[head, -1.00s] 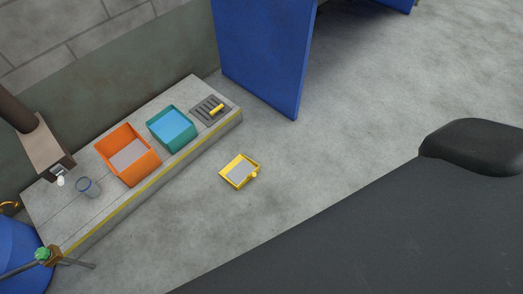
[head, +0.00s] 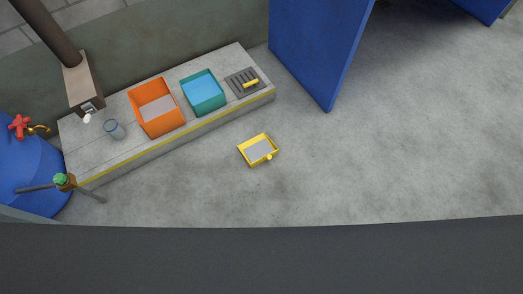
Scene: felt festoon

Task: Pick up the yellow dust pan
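The yellow dust pan (head: 259,150) lies on the concrete floor in the middle of the head view, in front of the low grey ledge. It looks like a shallow yellow tray with a grey inner surface and a small yellow knob at its lower right. It stands apart from the ledge and nothing touches it. Neither of my grippers shows in the head view.
The low ledge (head: 100,149) with a yellow edge stripe holds an orange bin (head: 148,123), a teal bin (head: 203,92), a dark grate (head: 235,80) and a glass (head: 115,129). A blue barrel (head: 30,175) stands left, a blue panel (head: 318,45) behind. Floor right is clear.

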